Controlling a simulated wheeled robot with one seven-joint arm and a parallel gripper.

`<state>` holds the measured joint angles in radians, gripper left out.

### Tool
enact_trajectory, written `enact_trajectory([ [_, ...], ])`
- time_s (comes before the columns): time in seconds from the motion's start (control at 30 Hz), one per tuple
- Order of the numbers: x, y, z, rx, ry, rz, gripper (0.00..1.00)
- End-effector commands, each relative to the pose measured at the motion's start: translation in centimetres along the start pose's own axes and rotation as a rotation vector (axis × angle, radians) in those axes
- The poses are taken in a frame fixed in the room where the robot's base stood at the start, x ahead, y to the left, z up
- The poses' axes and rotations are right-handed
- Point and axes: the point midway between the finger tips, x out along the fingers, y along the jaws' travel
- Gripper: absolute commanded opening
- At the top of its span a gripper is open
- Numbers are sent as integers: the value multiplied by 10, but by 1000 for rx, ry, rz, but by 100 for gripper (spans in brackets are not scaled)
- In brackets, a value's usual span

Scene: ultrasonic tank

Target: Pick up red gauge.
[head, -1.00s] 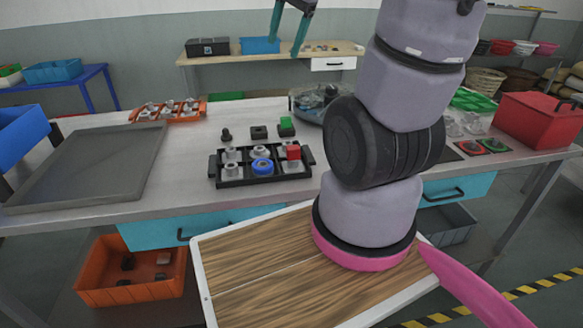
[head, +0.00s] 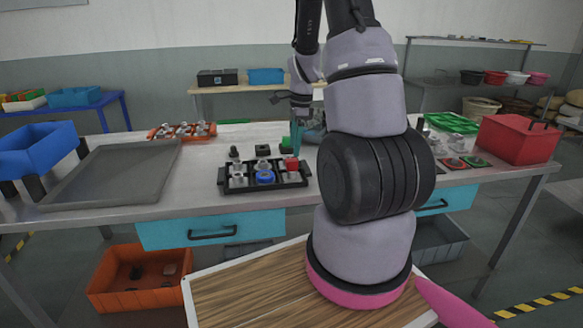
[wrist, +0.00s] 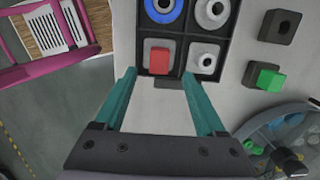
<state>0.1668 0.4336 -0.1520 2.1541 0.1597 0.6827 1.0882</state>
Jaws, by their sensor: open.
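The red gauge (head: 291,163), a small red block, sits in a corner compartment of the black tray (head: 228,186) on the bench. It also shows in the wrist view (wrist: 159,60), upper centre, just beyond my fingertips. My gripper (wrist: 159,77) is open, with its two teal fingers apart and nothing between them. The fingers point at the tray edge, one to each side of the red gauge. In the head view, my gripper (head: 297,138) is beside and behind the red gauge, partly hidden by my arm.
The tray also holds a blue ring (wrist: 163,8) and several grey rings. A black block (wrist: 279,26) and a green-topped block (wrist: 270,78) stand close by. A round clear basin (wrist: 285,128) is at the lower right. A red toolbox (head: 515,139) stands on the bench's right.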

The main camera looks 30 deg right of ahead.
Motion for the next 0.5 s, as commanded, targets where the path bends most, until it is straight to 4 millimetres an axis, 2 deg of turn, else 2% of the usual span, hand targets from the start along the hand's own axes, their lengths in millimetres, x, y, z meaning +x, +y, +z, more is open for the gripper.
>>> enact_trajectory([
  [0.17, 14, 1, 1, 0, -1, 2, 72],
  [0.4, 49, 2, 1, 0, -1, 2, 72],
  [0.5, 56, 2, 2, 0, -1, 0, 72],
])
